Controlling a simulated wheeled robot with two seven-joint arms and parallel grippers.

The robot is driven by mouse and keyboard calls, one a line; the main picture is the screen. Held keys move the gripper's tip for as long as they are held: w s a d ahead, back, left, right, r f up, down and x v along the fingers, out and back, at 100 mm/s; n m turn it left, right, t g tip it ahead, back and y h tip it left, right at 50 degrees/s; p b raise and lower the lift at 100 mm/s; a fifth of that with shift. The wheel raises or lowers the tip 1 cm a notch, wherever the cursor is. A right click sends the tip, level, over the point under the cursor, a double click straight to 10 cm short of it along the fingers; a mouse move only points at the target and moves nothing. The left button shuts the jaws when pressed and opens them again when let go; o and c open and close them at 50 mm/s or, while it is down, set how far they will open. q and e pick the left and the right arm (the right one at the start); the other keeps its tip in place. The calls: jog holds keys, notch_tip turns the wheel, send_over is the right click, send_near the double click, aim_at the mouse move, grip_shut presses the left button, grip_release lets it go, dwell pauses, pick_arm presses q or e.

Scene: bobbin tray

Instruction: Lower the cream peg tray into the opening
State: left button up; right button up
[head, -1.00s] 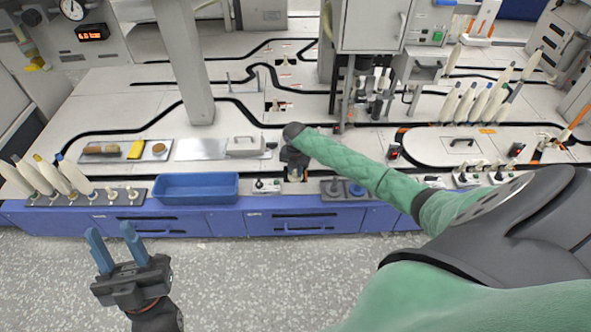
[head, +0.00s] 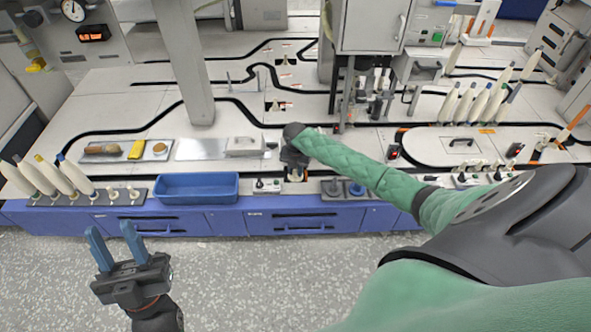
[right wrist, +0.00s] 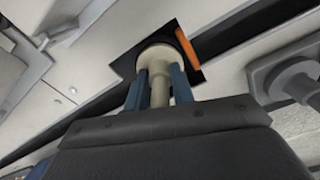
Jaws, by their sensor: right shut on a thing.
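The cream peg tray (right wrist: 158,54) shows in the right wrist view as a round cream disc with a peg. My right gripper (right wrist: 160,84) is shut on the peg between its blue fingers. The disc lies over the dark square opening (right wrist: 128,62) in the track, with an orange strip at the opening's edge. I cannot tell how deep the disc sits. In the head view my right gripper (head: 294,158) is over the bench just behind the blue front, and it hides most of the tray. My left gripper (head: 112,236) is open and empty, in front of the bench.
A blue bin (head: 197,187) and a rack of bobbins (head: 92,196) stand left of my right gripper. A grey plate with dark pegs (head: 342,189) is close on its right. A metal column (head: 184,65) rises behind to the left.

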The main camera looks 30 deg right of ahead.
jog(key=shift+f, duration=0.6)
dwell(0.7)
jog(key=o, duration=0.7)
notch_tip(320, 180, up, 11)
jog(key=p, duration=1)
dwell(0.7)
